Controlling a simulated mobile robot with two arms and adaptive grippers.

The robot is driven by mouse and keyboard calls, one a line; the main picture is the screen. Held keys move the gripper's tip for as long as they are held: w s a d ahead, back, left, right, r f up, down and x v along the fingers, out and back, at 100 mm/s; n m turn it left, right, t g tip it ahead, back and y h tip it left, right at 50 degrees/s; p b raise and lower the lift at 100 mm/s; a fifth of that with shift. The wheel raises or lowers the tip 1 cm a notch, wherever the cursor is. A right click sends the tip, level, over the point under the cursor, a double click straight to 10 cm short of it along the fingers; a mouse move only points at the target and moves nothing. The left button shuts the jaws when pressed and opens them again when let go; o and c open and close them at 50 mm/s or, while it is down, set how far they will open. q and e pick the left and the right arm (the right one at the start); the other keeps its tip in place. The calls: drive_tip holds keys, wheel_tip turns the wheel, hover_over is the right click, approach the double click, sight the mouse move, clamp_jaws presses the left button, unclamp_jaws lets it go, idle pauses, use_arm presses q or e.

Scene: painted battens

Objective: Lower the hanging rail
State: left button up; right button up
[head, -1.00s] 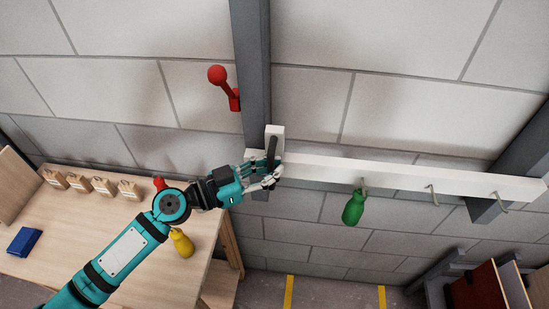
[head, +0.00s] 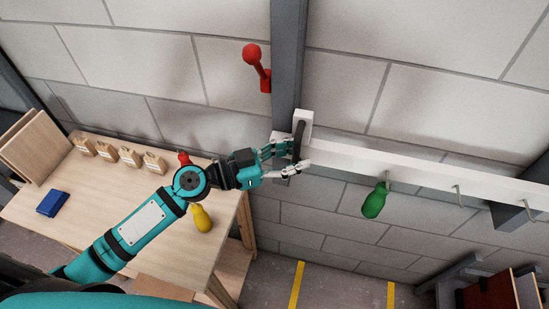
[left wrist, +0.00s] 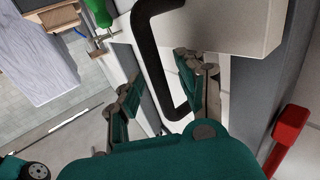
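The white hanging rail (head: 420,172) runs from the grey post to the right edge in the head view. A black handle (head: 299,140) is fixed on its raised left end; it looms large in the left wrist view (left wrist: 150,50). My left gripper (head: 289,158) is at this handle with its fingers spread apart. In the left wrist view the gripper (left wrist: 165,88) has the handle's bar between its open fingers; I cannot tell if they touch it. A red lever (head: 258,70) sits on the post above the rail. My right gripper is out of view.
A green item (head: 375,201) hangs from a rail hook, with bare hooks to its right. Yellow stripes (head: 297,284) mark the floor.

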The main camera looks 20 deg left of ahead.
use_arm(q)
drive_tip(key=v, duration=1.1)
drive_tip(key=shift+s+a, duration=0.2)
drive_tip(key=shift+a, duration=0.05)
drive_tip(key=s, duration=1.5)
